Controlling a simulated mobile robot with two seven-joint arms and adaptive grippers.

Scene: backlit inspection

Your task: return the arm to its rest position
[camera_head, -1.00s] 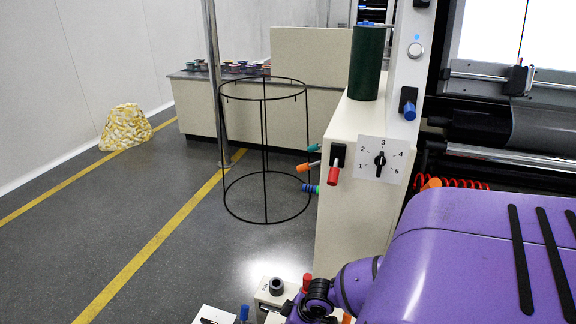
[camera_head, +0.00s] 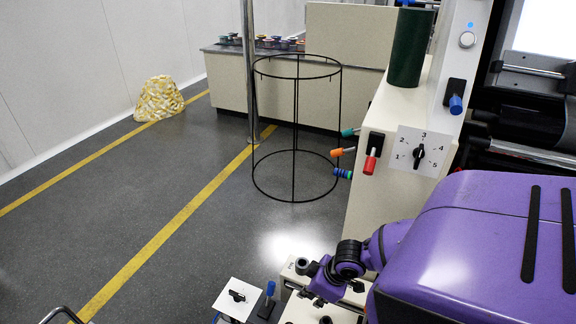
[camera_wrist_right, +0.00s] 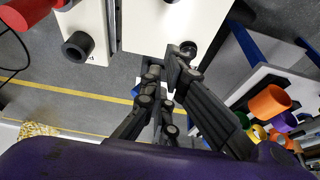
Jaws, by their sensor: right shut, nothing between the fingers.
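My right arm (camera_head: 480,245) comes in from the right in the head view, a large purple link with a dark joint (camera_head: 349,257) at its left end. That end is over the low cream panels at the bottom. In the right wrist view my right gripper (camera_wrist_right: 166,68) has its dark fingers shut with nothing between them. Its tips show over the edge of a cream panel (camera_wrist_right: 165,25), with grey floor beyond; I cannot tell whether they touch the panel. My left gripper is not in view.
A cream cabinet with a dial switch (camera_head: 418,153) and a red-handled lever (camera_head: 372,158) stands close beyond my arm. A black wire frame (camera_head: 295,120) stands on open floor. A white dial plate (camera_head: 237,297) is low down. Colored cups (camera_wrist_right: 270,101) lie right in the wrist view.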

